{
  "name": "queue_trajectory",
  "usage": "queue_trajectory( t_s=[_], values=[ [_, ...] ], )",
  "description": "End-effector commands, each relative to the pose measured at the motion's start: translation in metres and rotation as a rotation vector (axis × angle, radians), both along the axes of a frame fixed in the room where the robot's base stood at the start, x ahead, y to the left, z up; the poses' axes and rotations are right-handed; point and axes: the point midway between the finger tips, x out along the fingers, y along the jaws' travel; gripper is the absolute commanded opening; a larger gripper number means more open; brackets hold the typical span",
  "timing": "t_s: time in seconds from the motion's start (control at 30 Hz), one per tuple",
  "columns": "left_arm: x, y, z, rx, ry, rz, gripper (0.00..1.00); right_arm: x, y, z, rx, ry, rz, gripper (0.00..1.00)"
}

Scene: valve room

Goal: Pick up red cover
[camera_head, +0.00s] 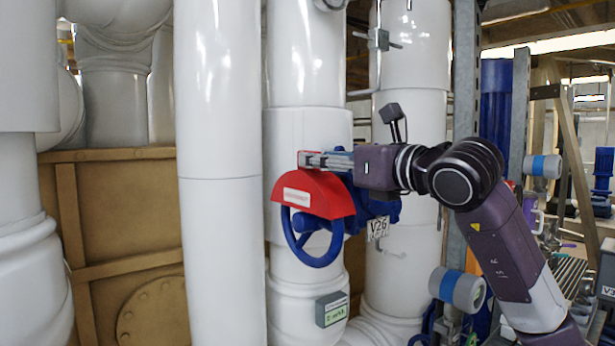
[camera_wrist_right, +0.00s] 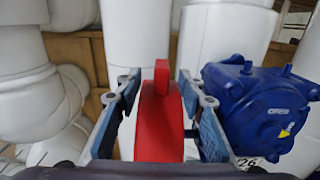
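The red cover (camera_head: 328,200) is a half-disc with a white label and a small tab on top. It sits over the upper part of a blue handwheel (camera_head: 291,240) in the head view. My right gripper (camera_head: 312,159) reaches in from the right at the height of the cover's top. In the right wrist view the red cover (camera_wrist_right: 159,128) lies between the two fingers, with gaps visible on both sides, so the gripper is open. My left gripper is in neither view.
A blue valve housing (camera_wrist_right: 258,108) sits right of the cover. A tag marked V26 (camera_head: 378,228) hangs near it. Large white pipes (camera_head: 220,200) stand left and behind. A small grey display box (camera_head: 332,309) is below the handwheel.

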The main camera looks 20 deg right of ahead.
Motion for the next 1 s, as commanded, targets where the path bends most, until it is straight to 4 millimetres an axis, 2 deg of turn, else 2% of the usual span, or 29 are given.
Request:
queue_trajectory(
  t_s=[0.1, 0.3, 0.57, 0.9, 1.0],
  values=[
    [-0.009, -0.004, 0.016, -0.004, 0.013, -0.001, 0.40, 0.018, 0.005, 0.005, 0.001, 0.006, 0.001, 0.36],
    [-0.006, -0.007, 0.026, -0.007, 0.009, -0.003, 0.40, 0.041, 0.012, 0.003, 0.002, 0.004, 0.001, 0.36],
    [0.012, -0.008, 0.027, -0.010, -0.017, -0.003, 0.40, 0.044, 0.013, 0.001, -0.001, 0.002, -0.001, 0.36],
    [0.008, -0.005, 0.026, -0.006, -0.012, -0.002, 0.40, 0.043, 0.013, 0.001, 0.000, 0.002, -0.001, 0.01],
    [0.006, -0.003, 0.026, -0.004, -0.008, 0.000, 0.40, 0.043, 0.013, 0.001, 0.000, 0.002, -0.001, 0.00]
  ],
)
